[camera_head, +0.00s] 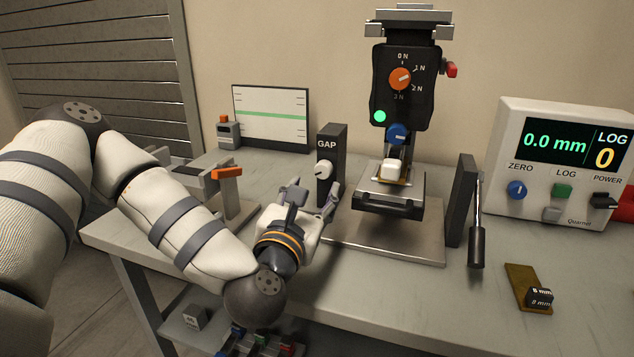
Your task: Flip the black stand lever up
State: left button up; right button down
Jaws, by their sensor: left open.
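The black stand lever (477,246) is on the right side of the test stand, beside a dark upright plate (461,200). Its metal rod runs down to a black grip, so the lever hangs downward. My left gripper (314,196) is open, in front of the GAP box at the left edge of the stand's base plate. It is well to the left of the lever, with the stand between them. Its fingers point away from me, and nothing shows between them. My right gripper is not in view.
The stand's black head (404,88) has an orange dial. The GAP box (329,150) with a white knob stands close to my left fingers. A white readout (563,165) shows 0.0 mm. A small black block (540,298) lies at the right front. The table front is mostly clear.

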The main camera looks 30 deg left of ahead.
aim_at(477, 232)
jog(key=k+l, duration=0.25)
jog(key=k, duration=0.2)
jog(key=k+l, duration=0.2)
jog(key=k, duration=0.3)
